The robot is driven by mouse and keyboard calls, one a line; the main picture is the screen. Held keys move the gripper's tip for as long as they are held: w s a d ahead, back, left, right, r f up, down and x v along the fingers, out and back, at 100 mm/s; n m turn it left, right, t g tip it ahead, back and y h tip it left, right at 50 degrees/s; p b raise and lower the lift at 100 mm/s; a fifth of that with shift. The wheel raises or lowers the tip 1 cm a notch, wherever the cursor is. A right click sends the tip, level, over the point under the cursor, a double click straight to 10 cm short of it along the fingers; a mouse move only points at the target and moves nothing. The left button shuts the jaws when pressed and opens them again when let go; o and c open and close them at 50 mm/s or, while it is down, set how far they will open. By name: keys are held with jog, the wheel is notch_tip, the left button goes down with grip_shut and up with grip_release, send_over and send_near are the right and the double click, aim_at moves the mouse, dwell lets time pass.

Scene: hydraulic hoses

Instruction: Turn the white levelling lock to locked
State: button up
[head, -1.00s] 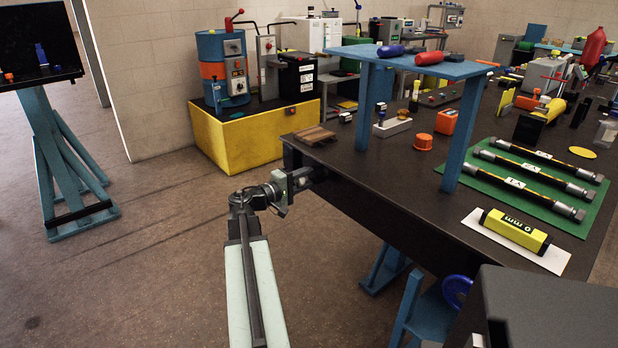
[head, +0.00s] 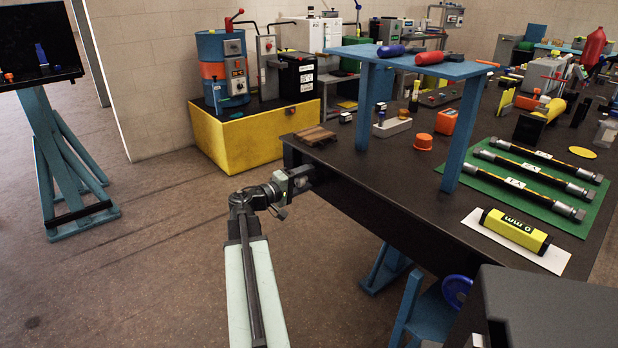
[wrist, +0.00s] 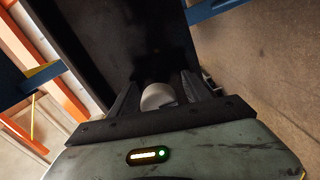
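A pale, rounded knob (wrist: 158,96) shows in the wrist view between the two dark fingers of my gripper (wrist: 160,88), against a dark flat surface. It may be the white levelling lock; its markings and its setting cannot be read. The fingers stand apart on either side of it, and I cannot tell whether they touch it. In the head view my gripper (head: 308,178) is at the left edge of the dark table, just below the wooden pallet. The knob is hidden there.
The dark table (head: 345,170) carries a blue raised shelf (head: 440,66), hoses on a green mat (head: 550,208) and a yellow level (head: 515,230). A wooden pallet (head: 316,136) lies at the table's near-left corner.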

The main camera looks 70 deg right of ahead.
aim_at(297, 182)
jog(key=v, duration=0.8)
jog(key=shift+s, duration=0.1)
dwell(0.3)
